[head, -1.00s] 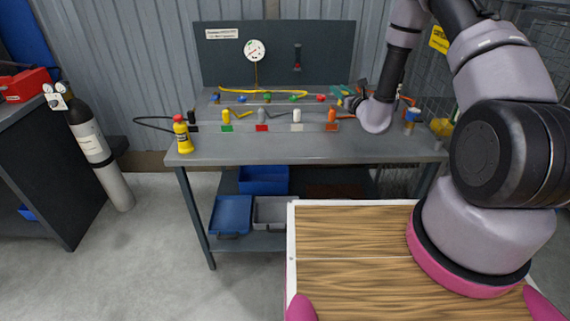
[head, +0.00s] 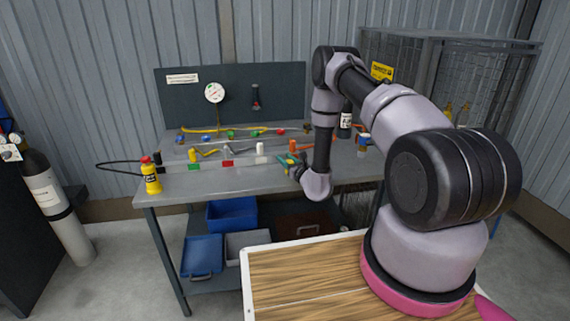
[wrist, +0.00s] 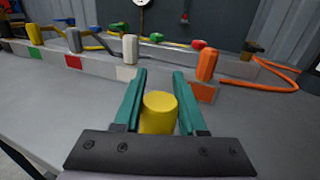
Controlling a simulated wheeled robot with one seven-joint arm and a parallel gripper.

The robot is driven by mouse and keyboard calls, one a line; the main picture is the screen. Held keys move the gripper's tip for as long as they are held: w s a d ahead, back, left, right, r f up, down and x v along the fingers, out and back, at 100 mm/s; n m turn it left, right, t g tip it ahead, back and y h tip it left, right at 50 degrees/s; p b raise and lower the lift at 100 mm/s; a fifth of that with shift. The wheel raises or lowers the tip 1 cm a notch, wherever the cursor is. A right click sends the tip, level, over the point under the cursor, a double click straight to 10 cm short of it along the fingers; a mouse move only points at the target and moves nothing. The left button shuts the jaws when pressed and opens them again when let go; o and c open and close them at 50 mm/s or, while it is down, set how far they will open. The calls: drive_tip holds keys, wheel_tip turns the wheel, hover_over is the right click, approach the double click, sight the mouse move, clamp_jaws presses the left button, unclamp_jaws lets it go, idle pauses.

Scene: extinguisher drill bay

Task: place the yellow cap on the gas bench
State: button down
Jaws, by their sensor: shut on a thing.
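My gripper (wrist: 158,100) has teal fingers shut on the yellow cap (wrist: 159,113), which shows as a short plain cylinder between them in the wrist view. In the head view my gripper (head: 295,166) is over the right part of the grey gas bench (head: 225,182), in front of the orange cylinder (head: 293,146). In the wrist view bare bench top (wrist: 60,110) lies left of the fingers. I cannot tell how high the cap is above it.
A strip with coloured labels carries yellow (wrist: 33,33), grey (wrist: 74,40), white (wrist: 129,48) and orange (wrist: 206,66) cylinders. A yellow bottle (head: 150,176) stands at the bench's left end. An orange hose (wrist: 270,83) lies right. The front of the bench top is mostly clear.

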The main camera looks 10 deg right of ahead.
drive_tip(key=shift+f, duration=0.8)
drive_tip(key=shift+f, duration=0.1)
drive_tip(key=shift+c, duration=2.4)
unclamp_jaws()
